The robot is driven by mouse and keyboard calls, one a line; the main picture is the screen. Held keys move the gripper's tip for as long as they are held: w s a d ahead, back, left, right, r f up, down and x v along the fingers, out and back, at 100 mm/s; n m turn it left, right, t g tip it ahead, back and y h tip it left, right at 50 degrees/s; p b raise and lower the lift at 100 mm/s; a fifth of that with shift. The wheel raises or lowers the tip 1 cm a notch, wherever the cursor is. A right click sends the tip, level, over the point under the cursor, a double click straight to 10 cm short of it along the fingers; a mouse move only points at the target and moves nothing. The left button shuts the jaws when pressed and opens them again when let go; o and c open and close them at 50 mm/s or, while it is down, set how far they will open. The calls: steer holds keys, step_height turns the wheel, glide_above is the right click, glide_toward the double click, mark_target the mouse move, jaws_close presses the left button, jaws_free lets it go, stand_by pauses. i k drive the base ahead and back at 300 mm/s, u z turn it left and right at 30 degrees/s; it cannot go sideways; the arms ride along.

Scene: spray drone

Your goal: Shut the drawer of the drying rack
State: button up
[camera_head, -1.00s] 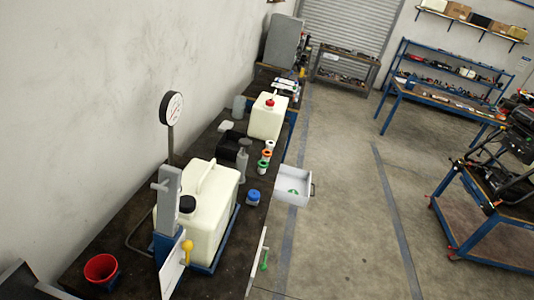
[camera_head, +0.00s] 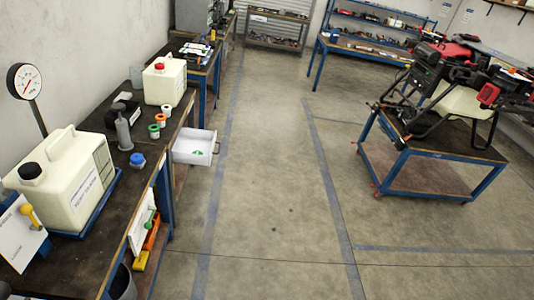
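A white drawer (camera_head: 208,158) sticks out to the right from the side of the dark-topped workbench (camera_head: 118,200), below the bench top. It is pulled open. Its handle is at its right end, and a small green mark or item shows inside. I cannot tell which part is the drying rack, and the drawer's housing is mostly hidden by the bench. My gripper is not in this view.
The bench carries a large cream canister (camera_head: 65,180), a smaller canister (camera_head: 165,82), a gauge (camera_head: 25,82) and a blue-capped jar (camera_head: 137,160). A drone (camera_head: 450,90) sits on a blue cart (camera_head: 425,165) at right. The floor between is clear.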

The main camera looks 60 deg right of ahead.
mark_target(189, 140)
steer(key=z, duration=1.35)
steer(key=i, duration=2.35)
steer(key=u, duration=0.35)
